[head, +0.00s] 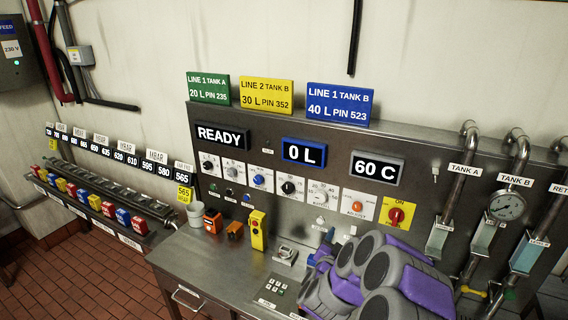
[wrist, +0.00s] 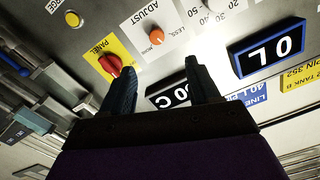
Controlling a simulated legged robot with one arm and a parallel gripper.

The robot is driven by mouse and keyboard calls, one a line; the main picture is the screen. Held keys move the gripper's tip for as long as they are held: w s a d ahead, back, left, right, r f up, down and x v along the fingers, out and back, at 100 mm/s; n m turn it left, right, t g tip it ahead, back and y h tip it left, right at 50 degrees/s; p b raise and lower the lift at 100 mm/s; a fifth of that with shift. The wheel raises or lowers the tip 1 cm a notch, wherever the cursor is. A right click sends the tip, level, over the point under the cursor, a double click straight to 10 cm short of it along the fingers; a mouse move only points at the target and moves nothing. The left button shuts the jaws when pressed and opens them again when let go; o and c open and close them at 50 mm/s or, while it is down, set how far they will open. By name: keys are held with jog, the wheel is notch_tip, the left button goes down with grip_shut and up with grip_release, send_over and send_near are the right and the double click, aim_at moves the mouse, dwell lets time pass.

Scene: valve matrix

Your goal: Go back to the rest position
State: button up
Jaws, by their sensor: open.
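My gripper (wrist: 158,68) shows in the wrist view with its two dark fingers apart and nothing between them. It faces the steel control panel (wrist: 205,85), which appears upside down there. The red knob on its yellow plate (wrist: 110,64) is beyond the left finger, and the orange adjust knob (wrist: 155,37) shows above the gap between the fingers. In the head view my purple and grey arm is bunched at the lower right, in front of the panel (head: 330,135). The fingers are hard to make out there.
The panel's displays read READY (head: 222,137), 0 L (head: 304,153) and 60 C (head: 376,168). Pipes with a gauge (head: 507,206) stand at the right. A steel bench (head: 205,265) holds a yellow control box (head: 258,230). Coloured blocks line a rack (head: 100,218) at the left. Tiled floor (head: 60,275) is clear.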

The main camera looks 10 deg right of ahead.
jog(key=w+a+r+n+y+b, duration=0.1)
jog(key=a+n+y, duration=0.2)
jog(key=a+y, duration=0.3)
jog(key=s+a+r+n+g+y+b, duration=0.1)
jog(key=s+a+n+g+y+b, duration=0.35)
jog(key=s+a, duration=0.85)
jog(key=s+d+n+g+b, duration=0.1)
jog(key=s+g, duration=0.3)
jog(key=s, duration=0.8)
jog(key=s+d+n+g+b, duration=0.1)
jog(key=s+d+g, duration=0.2)
jog(key=s, duration=0.9)
jog(key=s+d+f+n+g+b, duration=0.1)
jog(key=s+g, duration=0.4)
jog(key=s, duration=0.8)
jog(key=shift+d+h, duration=0.45)
jog(key=shift+d, duration=0.25)
jog(key=shift+c, duration=0.2)
